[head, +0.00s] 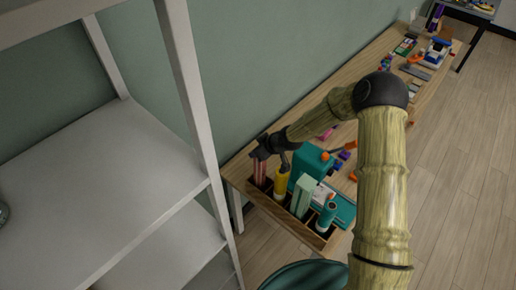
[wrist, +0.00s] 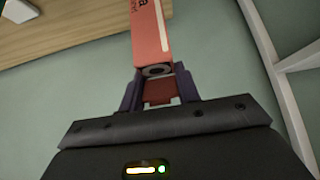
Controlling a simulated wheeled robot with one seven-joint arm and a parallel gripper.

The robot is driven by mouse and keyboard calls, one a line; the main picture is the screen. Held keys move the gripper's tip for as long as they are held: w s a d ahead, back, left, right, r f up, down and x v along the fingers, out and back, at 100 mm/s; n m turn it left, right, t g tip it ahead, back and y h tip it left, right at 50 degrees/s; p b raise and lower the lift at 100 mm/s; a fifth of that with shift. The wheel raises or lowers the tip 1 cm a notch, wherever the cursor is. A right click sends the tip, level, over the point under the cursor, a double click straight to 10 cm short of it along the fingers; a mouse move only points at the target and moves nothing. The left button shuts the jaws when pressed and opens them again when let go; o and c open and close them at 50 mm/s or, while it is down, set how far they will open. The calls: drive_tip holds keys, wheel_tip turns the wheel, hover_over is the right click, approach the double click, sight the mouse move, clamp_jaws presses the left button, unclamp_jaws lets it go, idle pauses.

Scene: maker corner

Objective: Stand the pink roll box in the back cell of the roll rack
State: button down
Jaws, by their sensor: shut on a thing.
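The pink roll box (head: 260,173) is upright at the left end of the roll rack. My gripper (head: 264,150) is shut on its upper end. In the wrist view, the pink box (wrist: 149,28) extends away from between the fingers of my gripper (wrist: 159,88). The wooden roll rack (head: 273,207) stands at the near end of the bench. The box's lower end is at the rack's leftmost cell; I cannot tell whether it touches the cell floor. A yellow roll (head: 281,181), a pale green box (head: 302,196) and a teal roll (head: 326,215) stand in other cells.
A teal machine (head: 311,165) stands close behind the rack. The wooden bench (head: 377,50) carries several small tools and parts farther back. A white shelf unit (head: 190,90) rises at the left, and the green wall runs along the bench. Floor is clear at right.

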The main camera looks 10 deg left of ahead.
drive_tip(key=shift+f, duration=0.15)
drive_tip(key=c, duration=1)
unclamp_jaws()
drive_tip(key=b+v, duration=0.2)
drive_tip(key=v, duration=1)
drive_tip(key=shift+s+b, duration=0.1)
drive_tip(key=shift+b, duration=0.25)
